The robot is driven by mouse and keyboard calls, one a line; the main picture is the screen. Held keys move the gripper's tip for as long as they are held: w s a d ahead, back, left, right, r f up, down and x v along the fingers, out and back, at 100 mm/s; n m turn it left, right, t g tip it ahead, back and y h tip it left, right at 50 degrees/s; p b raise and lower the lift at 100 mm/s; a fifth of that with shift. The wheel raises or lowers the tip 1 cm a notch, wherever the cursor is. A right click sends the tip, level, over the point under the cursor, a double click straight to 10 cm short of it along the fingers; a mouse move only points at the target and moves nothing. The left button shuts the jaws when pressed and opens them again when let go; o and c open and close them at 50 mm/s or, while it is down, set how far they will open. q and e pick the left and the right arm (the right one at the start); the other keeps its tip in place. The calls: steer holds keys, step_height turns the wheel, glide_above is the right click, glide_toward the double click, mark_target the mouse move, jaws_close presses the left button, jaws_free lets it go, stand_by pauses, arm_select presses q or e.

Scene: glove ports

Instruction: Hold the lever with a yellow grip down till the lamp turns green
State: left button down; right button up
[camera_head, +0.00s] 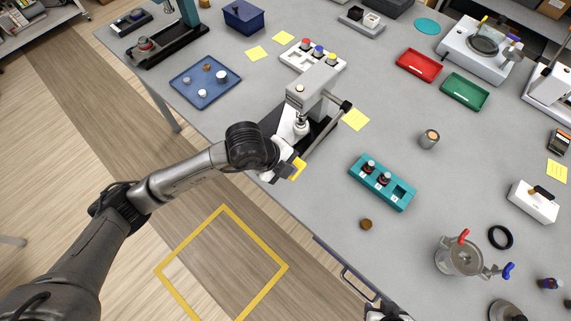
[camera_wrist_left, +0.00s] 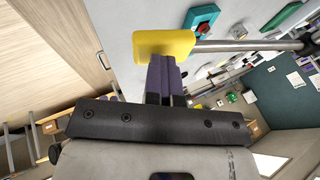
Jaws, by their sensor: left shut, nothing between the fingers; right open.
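A grey press-like device (camera_head: 318,82) stands at the near table edge, with a metal lever (camera_head: 325,130) slanting down from its side pivot. The lever ends in a yellow grip (camera_head: 298,168), also large in the left wrist view (camera_wrist_left: 163,44). My right gripper (camera_head: 385,313) is partly cut off at the bottom edge.
A teal block with dark-capped vials (camera_head: 382,182), a small metal cylinder (camera_head: 429,138) and a brown cap (camera_head: 366,224) lie right of the device. A blue tray (camera_head: 205,82) lies left. A metal pot (camera_head: 458,256) stands near right.

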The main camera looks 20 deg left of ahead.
arm_select(q)
steer(key=shift+s+a+f, duration=0.1)
steer(key=shift+a+f, duration=0.05)
steer(key=shift+f, duration=0.55)
steer(key=d+r+p+v, duration=0.1)
steer(key=p+v, duration=0.2)
steer(key=v, duration=1.1)
steer(key=shift+d+r, duration=0.2)
steer(key=shift+r, duration=0.05)
steer(key=shift+s, duration=0.1)
